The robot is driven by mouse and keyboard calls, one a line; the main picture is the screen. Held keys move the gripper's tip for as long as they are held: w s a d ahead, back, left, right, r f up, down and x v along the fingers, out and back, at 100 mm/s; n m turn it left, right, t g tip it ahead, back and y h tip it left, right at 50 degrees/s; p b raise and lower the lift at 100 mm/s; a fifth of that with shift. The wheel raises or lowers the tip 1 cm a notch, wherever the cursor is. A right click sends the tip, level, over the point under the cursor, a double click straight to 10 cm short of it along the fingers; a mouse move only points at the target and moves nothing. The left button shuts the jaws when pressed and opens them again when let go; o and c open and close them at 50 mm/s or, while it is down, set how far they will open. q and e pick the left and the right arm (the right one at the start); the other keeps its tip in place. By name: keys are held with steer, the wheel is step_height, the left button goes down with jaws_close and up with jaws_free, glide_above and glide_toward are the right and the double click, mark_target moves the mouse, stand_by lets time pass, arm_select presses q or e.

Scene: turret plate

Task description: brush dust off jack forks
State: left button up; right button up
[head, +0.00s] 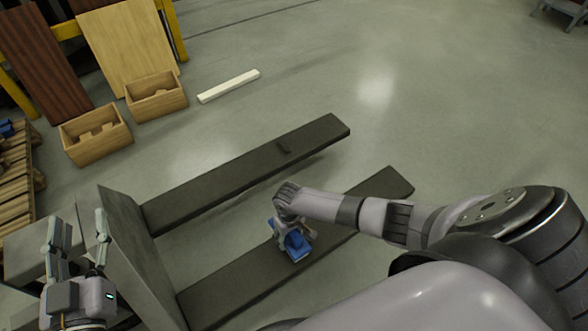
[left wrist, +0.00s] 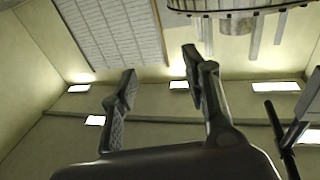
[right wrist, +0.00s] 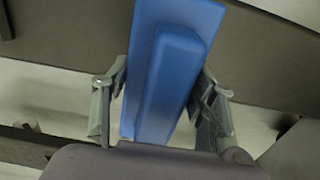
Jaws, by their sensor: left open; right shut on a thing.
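The pallet jack has two long dark forks, a far fork (head: 240,170) and a near fork (head: 235,290), joined at the left to an upright plate (head: 135,245). My right gripper (head: 290,233) is shut on a blue brush (head: 298,250) over the near fork. In the right wrist view the blue brush (right wrist: 165,75) sits between both fingers, its bristles hidden. I cannot tell whether it touches the fork. My left gripper (head: 78,232) is open and empty, raised at the lower left beside the plate. No dust is clearly discernible.
Two wooden boxes (head: 97,138) (head: 157,97), a white bar (head: 229,86) and leaning boards (head: 128,45) stand behind. A wooden pallet (head: 17,165) is at the left. Floor right of the far fork is clear.

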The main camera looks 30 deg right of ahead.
steer(key=shift+r+p, duration=0.7)
steer(key=shift+p, duration=0.05)
steer(key=shift+r+p, duration=0.3)
steer(key=shift+p, duration=0.05)
arm_select(q)
steer(key=shift+s+a+f+g+y, duration=0.6)
steer(key=shift+s+a+f+g, duration=0.4)
steer(key=shift+f+g, duration=1.4)
steer(key=shift+s+a+f+g+y, duration=0.65)
steer(key=shift+s+f+g, duration=0.6)
steer(key=shift+f, duration=2.15)
arm_select(e)
steer(key=shift+r+p, duration=0.25)
steer(key=shift+p, duration=0.05)
steer(key=shift+r+p, duration=0.25)
steer(key=shift+p, duration=0.05)
steer(key=shift+r+p, duration=0.65)
steer(key=shift+p, duration=0.05)
arm_select(q)
steer(key=s+a+f+g+y, duration=0.1)
steer(key=s+a+f+g, duration=0.1)
steer(key=s, duration=0.4)
steer(key=s+a+f+g+y, duration=0.1)
steer(key=s+a+f+g, duration=0.1)
steer(key=s+f+g, duration=0.2)
steer(key=shift+s+a+n+g+p, duration=0.4)
steer(key=shift+s+g, duration=0.35)
steer(key=shift+s, duration=0.25)
arm_select(e)
steer(key=shift+r, duration=0.25)
